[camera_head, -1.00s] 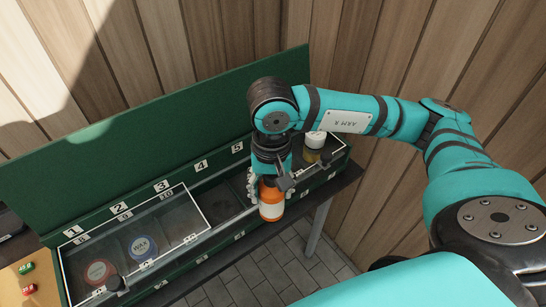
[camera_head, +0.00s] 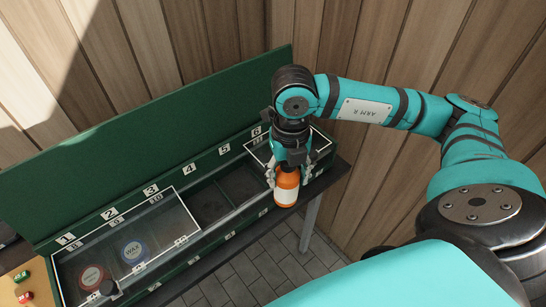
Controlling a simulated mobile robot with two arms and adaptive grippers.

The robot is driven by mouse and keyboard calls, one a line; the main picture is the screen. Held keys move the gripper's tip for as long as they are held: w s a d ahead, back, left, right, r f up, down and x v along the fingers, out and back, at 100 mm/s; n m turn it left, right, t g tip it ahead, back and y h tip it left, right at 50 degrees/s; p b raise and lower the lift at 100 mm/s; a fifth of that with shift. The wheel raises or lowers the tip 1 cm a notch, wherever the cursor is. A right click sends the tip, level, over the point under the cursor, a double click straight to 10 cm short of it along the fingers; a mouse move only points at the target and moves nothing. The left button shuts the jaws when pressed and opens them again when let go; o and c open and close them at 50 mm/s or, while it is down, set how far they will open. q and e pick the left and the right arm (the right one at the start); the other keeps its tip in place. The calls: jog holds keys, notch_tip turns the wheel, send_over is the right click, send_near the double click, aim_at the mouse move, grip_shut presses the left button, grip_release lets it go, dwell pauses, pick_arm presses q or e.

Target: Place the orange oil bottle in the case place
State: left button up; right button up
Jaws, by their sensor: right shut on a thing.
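The orange bottle (camera_head: 287,186) with a white label is upright in my right gripper (camera_head: 288,176), whose fingers close around it from above. The bottle is over or just in front of the right end of the case's front edge; its exact height is hard to tell. The long green case (camera_head: 178,270) stands with its lid raised at the back and numbered compartments, 1 at left to 6 at right. The uncovered compartments near 4 and 5 (camera_head: 208,203) look empty. The compartment by 6 is partly hidden by my gripper. My left gripper is out of view.
A clear framed cover (camera_head: 160,222) lies over the left compartments, with a red tin (camera_head: 94,279) and a blue WAX tin (camera_head: 134,251) beneath. A second cover frame (camera_head: 257,150) is at the right end. Small green and red items (camera_head: 22,288) lie at the lower left. Wooden walls stand behind.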

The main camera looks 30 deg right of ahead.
jog(key=m, duration=0.3)
jog(key=shift+d+r, duration=0.15)
jog(key=shift+d, duration=0.15)
jog(key=m, duration=0.2)
jog(key=d+m, duration=0.1)
jog(key=m, duration=0.2)
jog(key=shift+s+r, duration=0.1)
jog(key=m, duration=0.3)
jog(key=shift+d+r+m+p, duration=0.1)
jog(key=shift+d+m+p, duration=0.2)
jog(key=shift+d+m, duration=0.15)
jog(key=shift+m, duration=0.75)
pick_arm(q)
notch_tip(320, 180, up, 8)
jog(key=p, duration=0.7)
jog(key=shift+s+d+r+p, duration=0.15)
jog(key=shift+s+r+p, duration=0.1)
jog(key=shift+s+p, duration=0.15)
pick_arm(e)
jog(key=w+d+f, duration=0.2)
jog(key=w, duration=0.5)
jog(key=w+d+f, duration=0.2)
jog(key=w+f, duration=0.1)
jog(key=w, duration=0.5)
jog(key=shift+w, duration=0.2)
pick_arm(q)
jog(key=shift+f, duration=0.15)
pick_arm(e)
jog(key=shift+f, duration=0.15)
